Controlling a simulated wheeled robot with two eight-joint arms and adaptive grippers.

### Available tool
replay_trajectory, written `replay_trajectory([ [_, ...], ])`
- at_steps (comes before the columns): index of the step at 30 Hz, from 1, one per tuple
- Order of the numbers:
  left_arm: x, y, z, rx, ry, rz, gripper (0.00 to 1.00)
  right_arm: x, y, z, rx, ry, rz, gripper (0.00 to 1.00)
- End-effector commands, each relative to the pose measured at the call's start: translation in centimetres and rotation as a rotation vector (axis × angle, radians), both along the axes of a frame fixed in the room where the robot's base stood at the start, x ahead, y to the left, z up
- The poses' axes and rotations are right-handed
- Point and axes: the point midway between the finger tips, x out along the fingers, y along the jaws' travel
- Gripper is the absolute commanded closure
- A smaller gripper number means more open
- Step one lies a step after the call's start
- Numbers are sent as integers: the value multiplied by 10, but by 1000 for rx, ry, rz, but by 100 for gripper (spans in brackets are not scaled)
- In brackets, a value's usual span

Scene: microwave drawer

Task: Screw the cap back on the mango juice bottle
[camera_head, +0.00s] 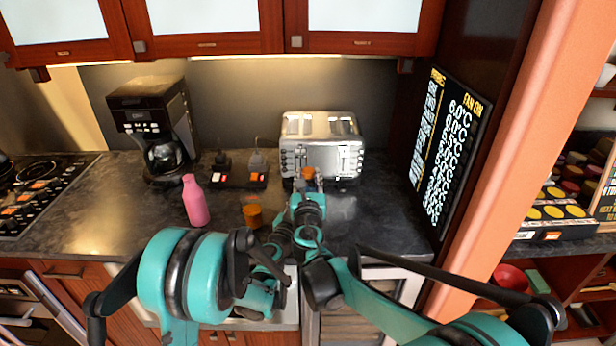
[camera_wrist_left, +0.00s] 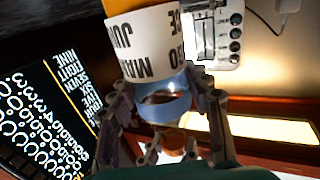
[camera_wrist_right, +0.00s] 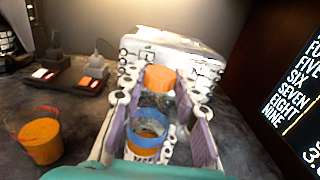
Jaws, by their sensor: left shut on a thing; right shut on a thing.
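The mango juice bottle (camera_wrist_left: 145,42) has an orange lower part, a white label and a clear upper part. It shows upside down in the left wrist view. My left gripper (camera_wrist_left: 163,90) is shut on the bottle, one finger on each side. I cannot tell whether the threads are engaged. In the head view my arms hide most of the bottle.
A silver toaster (camera_head: 321,143) stands close behind the bottle. A glass of orange juice (camera_wrist_right: 40,140) stands to the left on the dark counter. A pink bottle (camera_head: 195,203), a coffee maker (camera_head: 152,128) and a black power strip (camera_head: 238,180) are farther left. A dark sign (camera_head: 449,152) stands right.

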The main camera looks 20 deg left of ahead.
Motion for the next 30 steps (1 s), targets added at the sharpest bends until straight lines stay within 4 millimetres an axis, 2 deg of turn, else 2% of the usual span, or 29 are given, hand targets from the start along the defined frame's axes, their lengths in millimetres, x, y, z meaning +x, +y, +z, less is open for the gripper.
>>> replay_trajectory([
  [30, 0, 0, 0, 0, 0, 0, 87, 0, 0, -7, 1, 1, 0, 86],
])
